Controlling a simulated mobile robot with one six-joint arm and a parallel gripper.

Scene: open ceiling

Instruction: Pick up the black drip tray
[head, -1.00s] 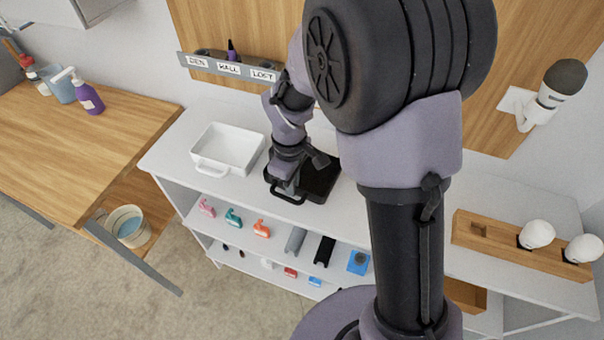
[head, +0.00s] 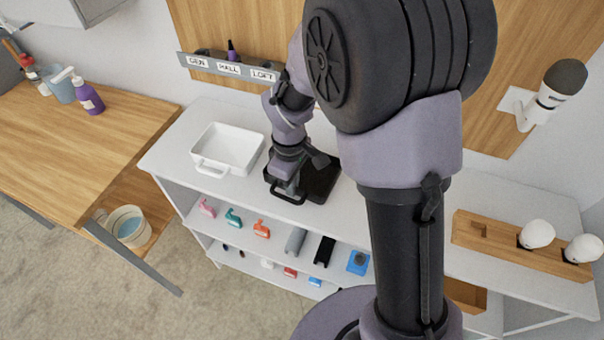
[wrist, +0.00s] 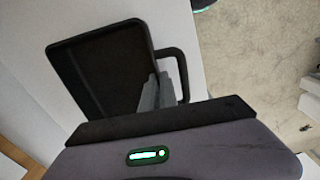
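The black drip tray (head: 322,181) lies flat on the white shelf top, with a loop handle (head: 287,199) at its front edge. In the wrist view the tray (wrist: 95,65) is dark and shallow, and its handle (wrist: 183,72) stands out to the right. My gripper (head: 291,188) is low over the tray's front edge, close to the handle. In the wrist view its grey fingertips (wrist: 155,92) are close together by the tray rim and the handle's inner side. I cannot tell whether they grip anything. My wrist hides part of the tray.
A white tray (head: 205,167) with a handle stands to the left on the same top. A labelled rack (head: 229,68) hangs on the back wall. A wooden holder (head: 485,243) with white-topped items is at the right. Lower shelves hold several small items.

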